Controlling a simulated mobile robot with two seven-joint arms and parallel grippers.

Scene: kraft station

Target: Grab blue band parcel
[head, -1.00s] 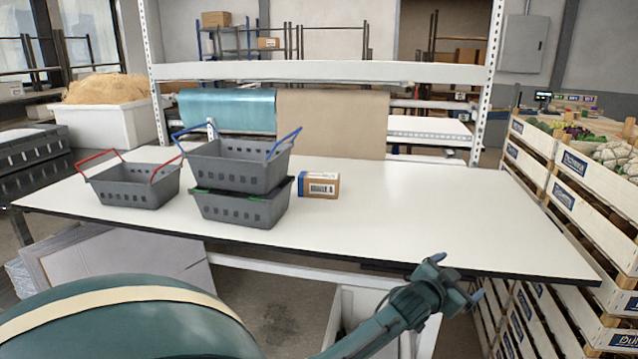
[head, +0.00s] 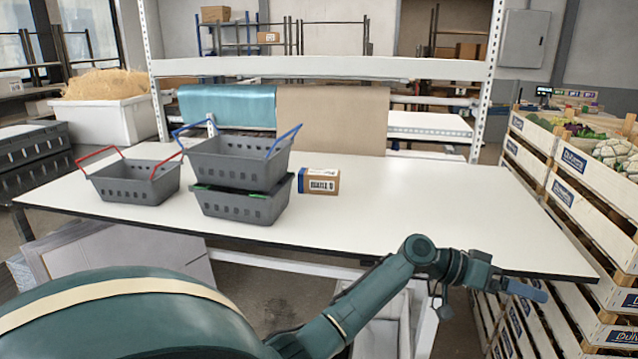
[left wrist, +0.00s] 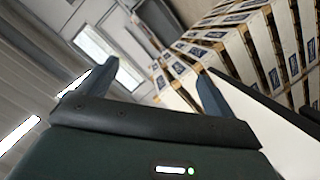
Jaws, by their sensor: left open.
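A small brown cardboard parcel (head: 319,181) with a white label and a blue band at its left edge stands on the white table (head: 430,215), just right of the stacked grey baskets. My left gripper (head: 528,290) is at the table's front right edge, well to the right of the parcel and nearer to me, pointing right. In the left wrist view its two fingers (left wrist: 157,78) are spread with nothing between them. The parcel is not in the left wrist view. My right gripper is not in view.
Two stacked grey baskets (head: 239,165) stand left of the parcel, and a red-handled basket (head: 133,184) stands further left. Wooden produce crates (head: 560,180) are stacked along the table's right side. A white shelf beam (head: 320,67) spans above the back. The table's right half is clear.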

